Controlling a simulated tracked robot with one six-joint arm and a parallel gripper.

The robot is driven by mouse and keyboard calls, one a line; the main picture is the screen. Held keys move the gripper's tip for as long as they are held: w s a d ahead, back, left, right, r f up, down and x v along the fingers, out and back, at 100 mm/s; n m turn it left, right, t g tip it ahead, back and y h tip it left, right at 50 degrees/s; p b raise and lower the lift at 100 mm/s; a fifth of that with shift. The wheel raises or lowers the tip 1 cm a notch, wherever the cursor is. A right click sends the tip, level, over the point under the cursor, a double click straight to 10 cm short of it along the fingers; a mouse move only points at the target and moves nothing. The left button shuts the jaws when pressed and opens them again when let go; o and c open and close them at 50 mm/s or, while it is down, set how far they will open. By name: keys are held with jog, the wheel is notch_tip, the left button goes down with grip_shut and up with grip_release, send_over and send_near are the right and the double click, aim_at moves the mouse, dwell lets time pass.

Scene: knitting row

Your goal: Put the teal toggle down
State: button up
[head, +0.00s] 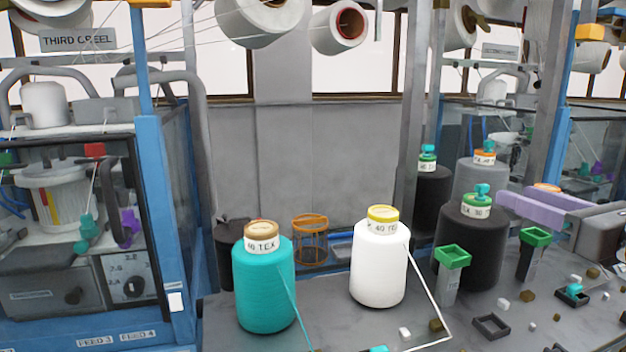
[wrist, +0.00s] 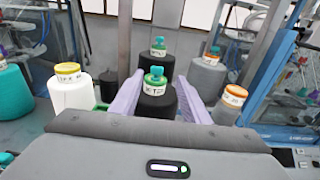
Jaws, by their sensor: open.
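A teal toggle (head: 482,190) sits on the green-rimmed cap of the near black yarn cone (head: 470,250). In the wrist view the toggle (wrist: 154,74) is upright on that cap, between the lilac fingers of my gripper (wrist: 160,86). The fingers are open and apart, with nothing held between them. In the head view my gripper (head: 514,206) reaches in from the right, its tips just right of the cap. Similar teal toggles stand on the rear black cone (head: 428,150) and on the grey cone (head: 487,144).
A teal cone (head: 265,290) and a white cone (head: 379,270) stand to the left. Green-topped posts (head: 452,257), a dark square frame (head: 491,326) and small loose blocks are on the grey bench at the right. A blue-framed machine (head: 90,250) fills the left.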

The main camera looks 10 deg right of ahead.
aim_at(486, 187)
jog(key=shift+w+a, duration=0.15)
jog(key=shift+w, duration=0.95)
jog(key=shift+w+a, duration=0.15)
jog(key=shift+w, duration=0.9)
jog(key=shift+f, duration=0.1)
jog(key=shift+w+a+f, duration=0.1)
jog(key=shift+w+a, duration=0.2)
jog(key=shift+w, duration=0.65)
jog(key=shift+w+a+f, duration=0.1)
jog(key=shift+w+a, duration=0.15)
jog(key=shift+w, duration=1.35)
grip_shut()
